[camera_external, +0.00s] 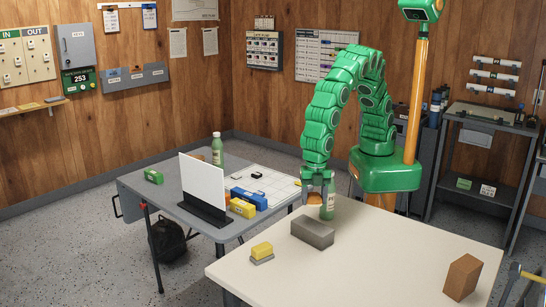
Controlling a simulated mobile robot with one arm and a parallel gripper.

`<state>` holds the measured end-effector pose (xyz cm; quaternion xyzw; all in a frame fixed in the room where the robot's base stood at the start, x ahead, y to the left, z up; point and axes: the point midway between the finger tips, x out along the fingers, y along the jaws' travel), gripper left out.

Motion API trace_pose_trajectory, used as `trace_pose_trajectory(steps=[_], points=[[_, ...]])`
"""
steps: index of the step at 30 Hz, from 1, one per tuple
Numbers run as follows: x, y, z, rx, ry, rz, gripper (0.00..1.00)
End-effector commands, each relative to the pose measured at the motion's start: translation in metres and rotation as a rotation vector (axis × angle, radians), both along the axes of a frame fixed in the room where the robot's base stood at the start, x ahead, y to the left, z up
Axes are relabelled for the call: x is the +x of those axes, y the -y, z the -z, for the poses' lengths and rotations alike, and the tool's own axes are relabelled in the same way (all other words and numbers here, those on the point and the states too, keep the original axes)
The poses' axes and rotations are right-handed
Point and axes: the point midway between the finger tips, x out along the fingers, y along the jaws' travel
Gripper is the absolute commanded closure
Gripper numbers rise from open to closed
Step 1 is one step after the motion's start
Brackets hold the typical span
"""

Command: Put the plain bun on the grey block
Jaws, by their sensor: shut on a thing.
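My gripper (318,188) points down over the far side of the cream table. It is shut on a small brown-tan thing that looks like the plain bun (314,198), partly covered by the fingers. The grey block (313,233) lies on the table below and in front of the gripper, and its top is bare. The bun is held above table height, apart from the block.
A yellow-and-grey block (262,252) lies left of the grey block, and a brown block (463,277) stands at the right. The cream table (385,245) is clear between. A grey table (160,190) with a white panel (202,183) stands behind left.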

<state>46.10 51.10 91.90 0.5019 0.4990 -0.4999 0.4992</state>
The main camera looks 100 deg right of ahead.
Motion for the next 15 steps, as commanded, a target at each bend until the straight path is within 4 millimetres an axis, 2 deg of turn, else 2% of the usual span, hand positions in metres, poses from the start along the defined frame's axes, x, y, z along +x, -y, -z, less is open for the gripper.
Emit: trace_pose_trajectory(steps=[6,15], points=[[-0.002,0.002,0.039,-0.007,-0.006,-0.002,0.72],[-0.002,0.001,0.062,-0.005,-0.004,-0.003,0.72]])
